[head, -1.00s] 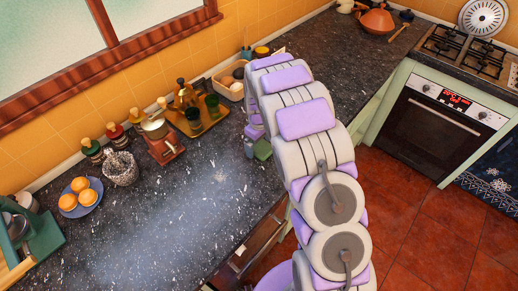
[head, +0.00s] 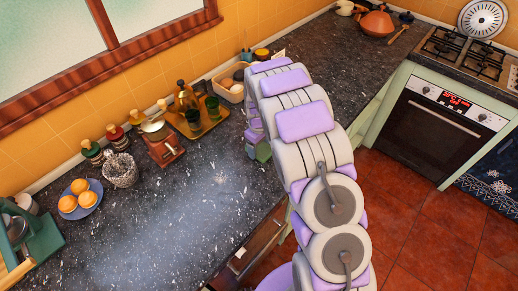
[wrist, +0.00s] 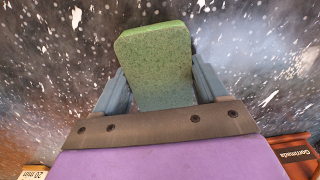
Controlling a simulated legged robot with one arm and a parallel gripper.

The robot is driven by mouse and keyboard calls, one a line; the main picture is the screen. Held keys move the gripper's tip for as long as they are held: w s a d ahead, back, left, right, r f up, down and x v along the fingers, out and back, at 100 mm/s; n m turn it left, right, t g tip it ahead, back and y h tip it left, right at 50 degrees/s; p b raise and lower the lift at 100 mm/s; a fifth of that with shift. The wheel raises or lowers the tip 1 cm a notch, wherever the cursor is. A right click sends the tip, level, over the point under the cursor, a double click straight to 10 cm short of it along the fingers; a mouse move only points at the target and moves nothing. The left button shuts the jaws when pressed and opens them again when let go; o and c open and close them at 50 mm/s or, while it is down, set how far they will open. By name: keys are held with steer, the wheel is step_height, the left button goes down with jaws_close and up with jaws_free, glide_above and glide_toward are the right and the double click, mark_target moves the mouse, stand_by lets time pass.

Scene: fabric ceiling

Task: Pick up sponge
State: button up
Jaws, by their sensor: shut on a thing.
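The green speckled sponge (wrist: 155,58) stands between the two grey-blue fingers of my gripper (wrist: 156,82) in the wrist view. The fingers are shut on its sides, and its upper part sticks out past them. In the head view a small part of the sponge (head: 262,152) shows beside my arm, over the dark speckled counter (head: 190,220). My arm hides most of the gripper there. I cannot tell whether the sponge still touches the counter.
A wooden tray (head: 213,124) with a bottle and green glasses, a red grinder (head: 165,152), a woven pot (head: 121,170) and a blue plate (head: 88,207) of oranges stand along the wall. A basket (head: 229,90) is behind my arm. The front counter is clear.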

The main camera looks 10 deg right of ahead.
mark_target(259, 148)
steer(key=shift+r, duration=0.1)
steer(key=shift+r+p, duration=0.45)
steer(key=shift+r, duration=1.1)
steer(key=shift+s+r, duration=0.2)
steer(key=shift+r, duration=0.05)
steer(key=s, duration=0.5)
steer(key=s+p, duration=0.1)
steer(key=s, duration=0.4)
steer(key=s+r, duration=0.1)
steer(key=s, duration=0.4)
steer(key=shift+s+r+p, duration=0.1)
steer(key=shift+s+p, duration=0.2)
steer(key=shift+p, duration=0.1)
